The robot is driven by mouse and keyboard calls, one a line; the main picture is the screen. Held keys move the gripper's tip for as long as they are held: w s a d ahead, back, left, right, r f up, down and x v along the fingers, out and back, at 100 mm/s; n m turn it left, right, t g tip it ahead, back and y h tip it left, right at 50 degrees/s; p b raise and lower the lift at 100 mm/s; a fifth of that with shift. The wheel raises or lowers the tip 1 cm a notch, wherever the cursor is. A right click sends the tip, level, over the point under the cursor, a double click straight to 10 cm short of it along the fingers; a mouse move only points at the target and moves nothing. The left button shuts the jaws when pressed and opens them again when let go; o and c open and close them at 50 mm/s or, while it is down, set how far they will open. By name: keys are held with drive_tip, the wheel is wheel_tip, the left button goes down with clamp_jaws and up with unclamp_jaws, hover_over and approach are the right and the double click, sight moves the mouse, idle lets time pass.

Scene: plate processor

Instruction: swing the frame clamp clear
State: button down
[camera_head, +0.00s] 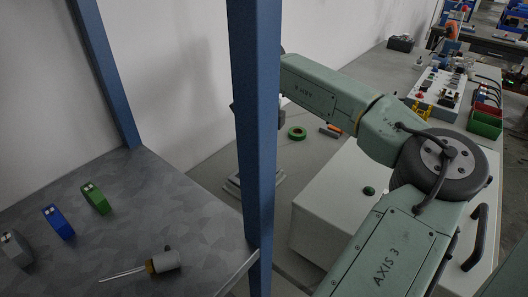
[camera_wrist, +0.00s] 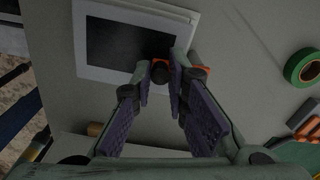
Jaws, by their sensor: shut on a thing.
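In the wrist view, my gripper (camera_wrist: 165,78) has its two purple-padded fingers closed around a small orange clamp (camera_wrist: 202,67) with dark knobs. The clamp sits at the lower edge of a white frame (camera_wrist: 84,60) around a dark rectangular plate (camera_wrist: 115,40).
A blue post (camera_head: 255,120) stands close in front of my arm in the head view. A green tape roll (camera_head: 297,133) lies on the grey bench behind it. A white box with a black handle (camera_head: 474,237) is at right. A grey table at left holds small blocks and a screwdriver (camera_head: 160,262).

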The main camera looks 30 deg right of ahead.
idle(0.4)
drive_tip(key=n, duration=0.2)
drive_tip(key=s+d+n, duration=0.1)
drive_tip(key=n, duration=0.1)
drive_tip(key=shift+s+b, duration=0.2)
drive_tip(key=shift+b, duration=0.15)
drive_tip(key=n, duration=0.2)
drive_tip(key=d+n, duration=0.1)
drive_tip(key=n, duration=0.1)
drive_tip(key=s+n, duration=0.1)
drive_tip(key=n, duration=0.1)
drive_tip(key=shift+d, duration=0.35)
drive_tip(key=n, duration=0.1)
drive_tip(key=d+n, duration=0.1)
drive_tip(key=n, duration=0.1)
drive_tip(key=shift+s+d, duration=0.1)
drive_tip(key=shift+d, duration=0.05)
drive_tip(key=shift+d+n, duration=0.3)
drive_tip(key=shift+n, duration=0.55)
drive_tip(key=shift+d+n, duration=0.25)
drive_tip(key=shift+n, duration=0.6)
drive_tip(key=c, duration=1.6)
unclamp_jaws()
drive_tip(key=shift+o, duration=0.2)
